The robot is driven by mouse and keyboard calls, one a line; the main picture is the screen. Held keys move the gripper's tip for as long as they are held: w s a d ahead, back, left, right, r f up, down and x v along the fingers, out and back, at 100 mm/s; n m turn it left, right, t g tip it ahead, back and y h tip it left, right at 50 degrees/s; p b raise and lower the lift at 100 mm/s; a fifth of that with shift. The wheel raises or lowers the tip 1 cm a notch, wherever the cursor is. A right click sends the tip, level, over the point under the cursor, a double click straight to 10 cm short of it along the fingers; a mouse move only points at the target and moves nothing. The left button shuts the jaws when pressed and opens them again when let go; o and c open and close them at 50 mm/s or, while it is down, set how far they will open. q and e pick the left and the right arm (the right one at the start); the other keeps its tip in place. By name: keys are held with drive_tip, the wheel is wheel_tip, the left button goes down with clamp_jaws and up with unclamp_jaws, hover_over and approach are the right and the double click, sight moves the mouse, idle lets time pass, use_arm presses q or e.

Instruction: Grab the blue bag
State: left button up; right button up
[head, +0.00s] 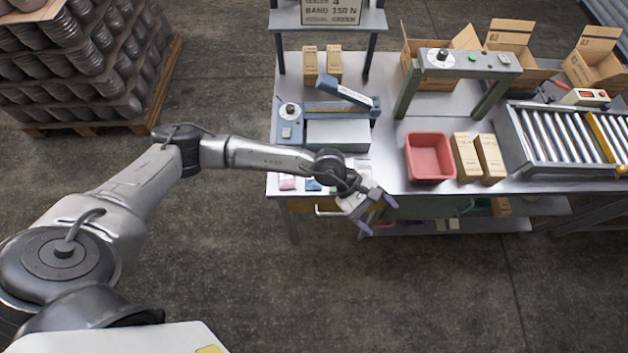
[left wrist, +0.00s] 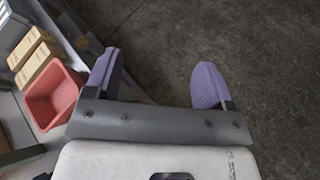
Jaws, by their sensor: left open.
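A small blue bag (head: 313,184) lies at the front edge of the table, left of my left gripper. It is partly hidden near my wrist in the head view and does not show in the left wrist view. My left gripper (head: 378,214) is open and empty just off the table's front edge, apart from the bag. In the left wrist view its two purple fingers (left wrist: 155,78) are spread wide with only floor between them. My right gripper is not in view.
A small pink bag (head: 288,183) lies left of the blue bag. A sealing machine (head: 338,132) stands behind them. A red bin (head: 429,157), brown boxes (head: 478,158) and a roller conveyor (head: 560,140) are to the right. The floor before the table is clear.

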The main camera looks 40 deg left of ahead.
use_arm(q)
drive_tip(key=w+a+f+m+y+b, duration=0.1)
drive_tip(key=w+a+f+m+y, duration=0.2)
drive_tip(key=a, duration=0.5)
drive_tip(key=w+a+f+m+g+y+b, duration=0.1)
drive_tip(key=a+f+y, duration=0.1)
drive_tip(key=a+y, duration=0.45)
drive_tip(key=w+a+f+m+y+b, duration=0.1)
drive_tip(key=a+f+m+y, duration=0.15)
drive_tip(key=a, duration=0.65)
drive_tip(key=f, duration=0.5)
drive_tip(key=a+f+p, duration=0.1)
drive_tip(key=f, duration=0.1)
drive_tip(key=shift+w+f, duration=0.25)
drive_tip(key=shift+f, duration=0.1)
drive_tip(key=shift+a+f+p, duration=0.15)
drive_tip(key=shift+f+p, duration=0.4)
drive_tip(key=shift+f, duration=2.6)
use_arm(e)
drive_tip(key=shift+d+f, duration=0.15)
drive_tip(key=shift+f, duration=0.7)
use_arm(q)
drive_tip(key=c, duration=0.7)
